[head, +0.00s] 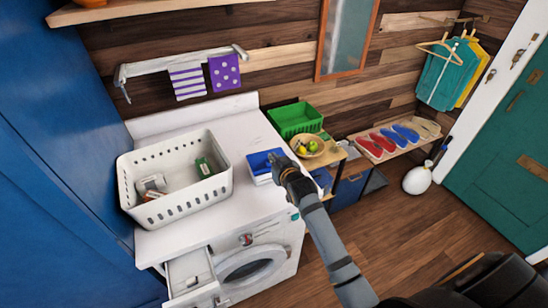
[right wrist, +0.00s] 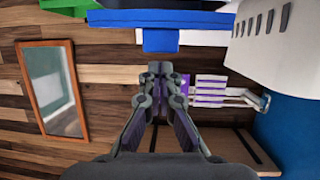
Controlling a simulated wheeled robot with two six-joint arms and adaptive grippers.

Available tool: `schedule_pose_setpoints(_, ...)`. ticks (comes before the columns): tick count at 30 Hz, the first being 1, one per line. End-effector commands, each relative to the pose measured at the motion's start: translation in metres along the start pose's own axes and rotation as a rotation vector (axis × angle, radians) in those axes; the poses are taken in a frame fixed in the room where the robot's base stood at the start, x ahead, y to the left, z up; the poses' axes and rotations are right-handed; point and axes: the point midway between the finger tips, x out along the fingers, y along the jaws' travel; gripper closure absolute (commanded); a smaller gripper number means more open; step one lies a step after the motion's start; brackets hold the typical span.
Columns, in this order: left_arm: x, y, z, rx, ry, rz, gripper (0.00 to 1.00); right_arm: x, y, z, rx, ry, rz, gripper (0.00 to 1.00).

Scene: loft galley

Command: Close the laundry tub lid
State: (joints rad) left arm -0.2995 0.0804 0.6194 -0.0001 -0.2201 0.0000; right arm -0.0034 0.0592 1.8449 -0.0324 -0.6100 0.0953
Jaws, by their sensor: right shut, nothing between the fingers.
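The laundry tub (head: 262,179) is a small white box on the washer top, right of the white basket. Its blue lid (head: 259,161) shows above the white body in the head view. In the right wrist view the blue lid (right wrist: 215,20) is at the top, with a blue tab (right wrist: 160,41) pointing down the picture. The lid appears raised, but its exact angle is unclear. My right gripper (head: 273,158) is shut and empty at the lid's right side, and partly hides it. In the wrist view its fingertips (right wrist: 160,69) are close to the tab; contact is unclear. My left gripper is out of view.
A white perforated basket (head: 177,207) holding small packages stands left of the tub. A green crate (head: 294,118) and a fruit bowl (head: 308,146) stand behind and to the right. The washer's detergent drawer (head: 190,272) is pulled out. The washer top's front strip is clear.

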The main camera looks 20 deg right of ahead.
Motion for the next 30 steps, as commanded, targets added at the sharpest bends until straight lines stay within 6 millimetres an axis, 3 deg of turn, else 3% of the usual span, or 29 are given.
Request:
schedule_pose_setpoints(12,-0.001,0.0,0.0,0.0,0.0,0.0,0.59,0.001,0.0,0.006,0.0,0.0,0.0,1.0)
schedule_pose_setpoints(19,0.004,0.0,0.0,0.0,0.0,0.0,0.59,0.002,0.0,0.03,0.001,-0.003,0.0,1.0)
schedule_pose_setpoints(30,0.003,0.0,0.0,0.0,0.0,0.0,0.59,0.001,0.0,0.035,0.002,-0.016,0.0,1.0)
